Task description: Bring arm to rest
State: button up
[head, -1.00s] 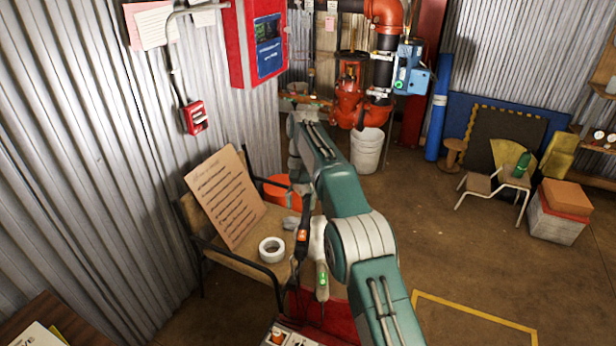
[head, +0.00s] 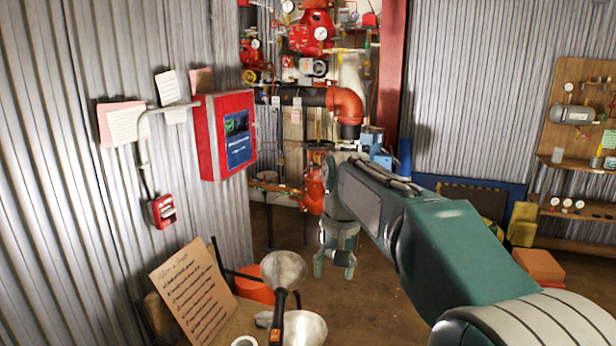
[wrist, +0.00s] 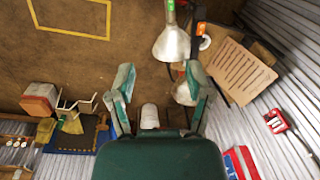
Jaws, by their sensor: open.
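My gripper (head: 334,268) hangs at the end of my green arm in the middle of the head view, pointing down and empty. In the wrist view its two green fingers (wrist: 160,85) are spread apart with nothing between them. It is in the air, right of the bench with the cardboard sign (head: 194,293) and of two metal lamp shades (head: 284,269). The lamp shades also show just beyond the fingers in the wrist view (wrist: 172,44). I cannot tell how far they are from the fingers.
A red panel box (head: 222,135) and a small red call point (head: 162,210) are on the corrugated wall at left. Red and orange piping (head: 346,103) stands behind my arm. An orange bucket (head: 255,288) is behind the sign. Brown floor is open below and right of my gripper.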

jog(key=s+d+t, duration=0.2)
jog(key=s+d, duration=0.2)
jog(key=s, duration=0.3)
jog(key=s+d+t, duration=0.1)
jog(key=s+d, duration=0.2)
jog(key=s, duration=0.4)
jog(key=s+d+f+t, duration=0.1)
jog(key=s+f, duration=0.2)
jog(key=s, duration=0.2)
jog(key=s+d+f+t+h, duration=0.1)
jog(key=s+d+f, duration=0.1)
jog(key=s, duration=0.4)
jog(key=shift+d+f, duration=0.3)
jog(key=shift+f, duration=0.15)
